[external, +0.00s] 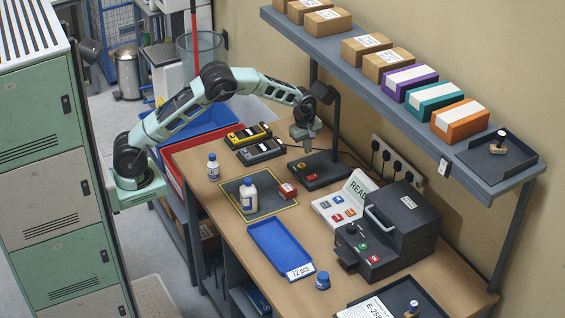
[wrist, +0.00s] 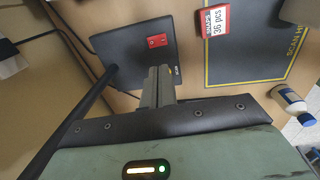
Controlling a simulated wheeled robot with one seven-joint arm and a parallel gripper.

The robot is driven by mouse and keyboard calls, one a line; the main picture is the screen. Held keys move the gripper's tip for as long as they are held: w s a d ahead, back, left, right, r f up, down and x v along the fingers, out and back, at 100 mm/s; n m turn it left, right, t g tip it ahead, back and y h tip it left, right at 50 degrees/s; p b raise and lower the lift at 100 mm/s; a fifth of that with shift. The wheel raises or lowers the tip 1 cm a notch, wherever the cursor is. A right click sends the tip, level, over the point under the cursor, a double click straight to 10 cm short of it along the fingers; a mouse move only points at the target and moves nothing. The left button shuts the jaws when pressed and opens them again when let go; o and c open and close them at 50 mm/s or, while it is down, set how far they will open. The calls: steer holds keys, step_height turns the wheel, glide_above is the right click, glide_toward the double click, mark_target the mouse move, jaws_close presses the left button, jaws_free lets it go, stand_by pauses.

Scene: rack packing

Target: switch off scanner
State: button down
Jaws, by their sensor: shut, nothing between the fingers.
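The scanner has a flat black base (external: 325,173) with a post rising at its back right and a head at the top. A red switch (external: 300,166) sits on the base, with a small yellow light beside it. In the wrist view the scanner base (wrist: 133,62) lies beyond my fingers, with the red switch (wrist: 157,41) near its edge. My gripper (external: 305,140) is shut and empty, above the scanner base and apart from the switch. In the wrist view its fingers (wrist: 160,72) point toward the base. The switch's exact position is too small to read.
A yellow-edged scan mat (external: 273,209) holds a white bottle (external: 248,196) and a red labelled box (external: 287,190). Two handheld devices (external: 262,151) lie left of the scanner. A blue tray (external: 279,250) and black machine (external: 400,220) are nearer. A shelf (external: 410,103) overhangs the back.

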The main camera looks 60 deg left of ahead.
step_height(320, 180, up, 2)
steer(key=shift+s, duration=0.1)
stand_by(0.4)
steer(key=w+b, duration=0.1)
steer(key=b, duration=0.3)
steer(key=shift+w+d+r, duration=0.1)
steer(key=shift+w+r, duration=0.05)
steer(key=shift+w, duration=0.05)
